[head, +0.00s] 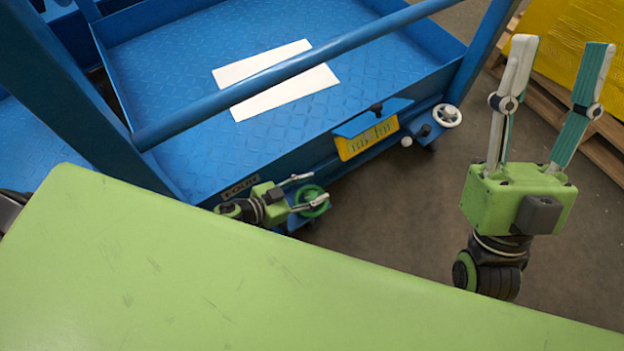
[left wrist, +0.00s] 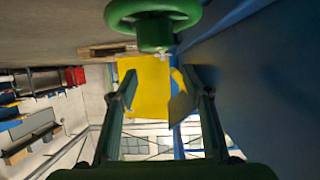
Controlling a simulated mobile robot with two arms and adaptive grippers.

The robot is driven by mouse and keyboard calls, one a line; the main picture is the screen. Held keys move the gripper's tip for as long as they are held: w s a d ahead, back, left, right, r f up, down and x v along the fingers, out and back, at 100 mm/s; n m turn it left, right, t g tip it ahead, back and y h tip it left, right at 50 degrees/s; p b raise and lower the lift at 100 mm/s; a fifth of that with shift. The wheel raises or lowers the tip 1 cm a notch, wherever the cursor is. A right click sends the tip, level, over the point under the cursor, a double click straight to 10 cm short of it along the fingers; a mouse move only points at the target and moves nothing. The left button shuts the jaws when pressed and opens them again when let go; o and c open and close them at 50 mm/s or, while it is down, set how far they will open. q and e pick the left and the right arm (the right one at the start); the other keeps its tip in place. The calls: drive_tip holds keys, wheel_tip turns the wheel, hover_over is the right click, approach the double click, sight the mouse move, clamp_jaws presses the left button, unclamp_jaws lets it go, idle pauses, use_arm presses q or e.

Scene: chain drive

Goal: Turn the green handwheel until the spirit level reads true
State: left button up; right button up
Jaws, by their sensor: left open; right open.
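The green handwheel (head: 312,201) is at the lower front of the blue platform, beside a corner. My left gripper (head: 316,188) is at the wheel with its fingers open; the head view does not show clearly whether they touch it. In the left wrist view the green handwheel (left wrist: 153,15) is at the top edge, partly cut off, above the open left fingers (left wrist: 158,78). My right gripper (head: 562,45) is open and empty, fingers pointing up, over the floor at the right. I cannot make out a spirit level bubble.
The blue platform (head: 180,60) bears a white strip (head: 285,95) and a blue rail (head: 290,72). A yellow marked plate (head: 367,138) and a white handwheel (head: 447,115) are on its front. A yellow load (head: 575,40) stands on a pallet (head: 590,140). Open floor (head: 400,220) lies between.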

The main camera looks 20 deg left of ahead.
sight(312, 196)
use_arm(q)
drive_tip(key=shift+d+r, duration=0.1)
drive_tip(key=shift+r, duration=2.7)
